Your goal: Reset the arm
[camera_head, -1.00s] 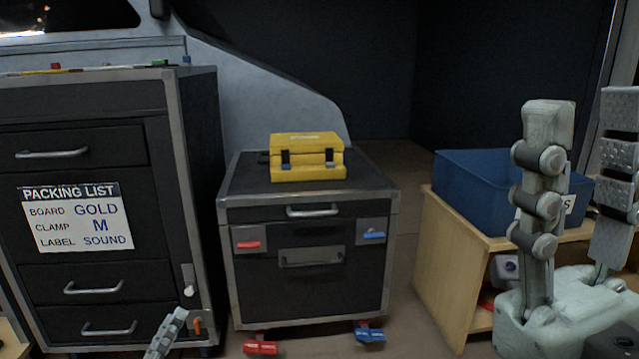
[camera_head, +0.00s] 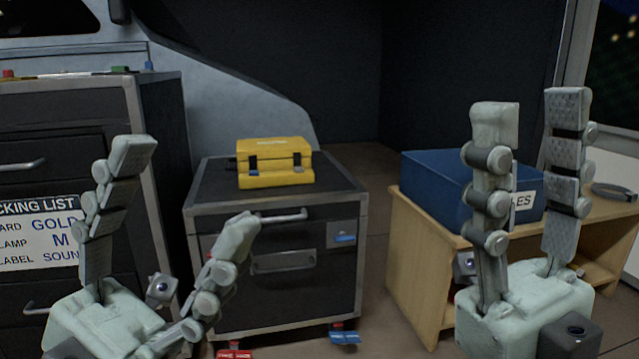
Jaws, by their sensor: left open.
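My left gripper (camera_head: 186,190) is raised at the lower left, its two fingers spread wide and nothing between them. It stands in front of the tall dark cabinet and the low drawer unit, hiding parts of both. My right gripper (camera_head: 531,110) is raised at the right, its fingers pointing up and apart with nothing between them. It stands in front of the blue bin and the wooden shelf.
A yellow case (camera_head: 274,180) sits on the low dark drawer unit (camera_head: 345,188). The tall cabinet (camera_head: 160,110) at left bears a packing list (camera_head: 30,258). A blue bin (camera_head: 430,168) stands on a wooden shelf (camera_head: 410,250). Dark floor shows between the unit and shelf.

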